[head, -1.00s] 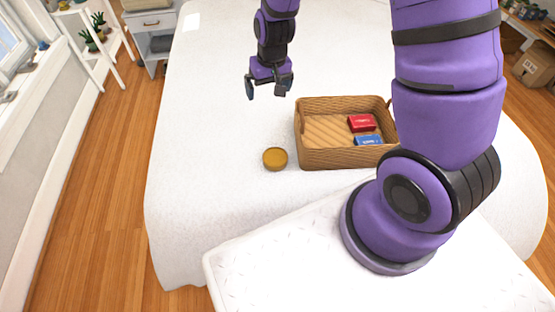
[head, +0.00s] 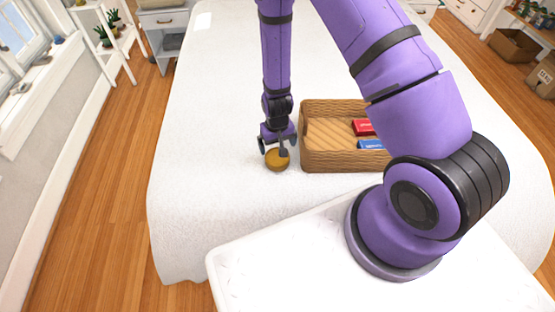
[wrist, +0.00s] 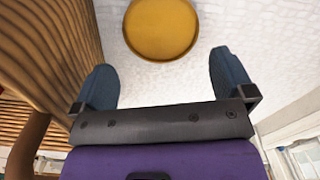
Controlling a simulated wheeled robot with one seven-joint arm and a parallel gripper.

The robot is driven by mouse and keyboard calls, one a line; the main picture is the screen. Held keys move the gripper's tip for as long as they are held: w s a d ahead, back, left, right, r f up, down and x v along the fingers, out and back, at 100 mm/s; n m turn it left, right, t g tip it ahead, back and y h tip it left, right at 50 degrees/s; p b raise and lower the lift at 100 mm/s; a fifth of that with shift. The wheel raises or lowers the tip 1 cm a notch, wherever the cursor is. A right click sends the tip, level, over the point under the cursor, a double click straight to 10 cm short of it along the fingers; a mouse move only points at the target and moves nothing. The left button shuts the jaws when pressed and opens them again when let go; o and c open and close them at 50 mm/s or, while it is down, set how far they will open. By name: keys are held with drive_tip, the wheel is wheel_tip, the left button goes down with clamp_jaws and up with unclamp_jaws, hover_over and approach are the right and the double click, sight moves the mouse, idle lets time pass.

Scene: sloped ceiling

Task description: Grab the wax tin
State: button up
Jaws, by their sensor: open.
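The wax tin (head: 277,161) is a small round amber-yellow tin lying flat on the white bed cover, left of the basket. It also shows in the wrist view (wrist: 161,29), at the top and roughly midway between the two fingers, beyond their tips. My gripper (head: 275,147) points down just over the tin in the head view and partly covers its far edge. In the wrist view my gripper (wrist: 165,78) has its blue fingers wide apart with nothing between them. I cannot tell whether a finger touches the tin.
A wicker basket (head: 345,163) stands close on the right of the tin, with a red box (head: 362,127) and a blue box (head: 370,145) inside. Its wall (wrist: 45,40) is near one finger. The bed (head: 215,200) is clear left of the tin.

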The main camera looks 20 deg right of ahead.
sight(277, 156)
drive_tip(key=shift+a+f, duration=0.1)
drive_tip(key=shift+f, duration=3.25)
drive_tip(key=c, duration=0.7)
drive_tip(key=shift+r, duration=0.1)
drive_tip(key=shift+c, duration=0.2)
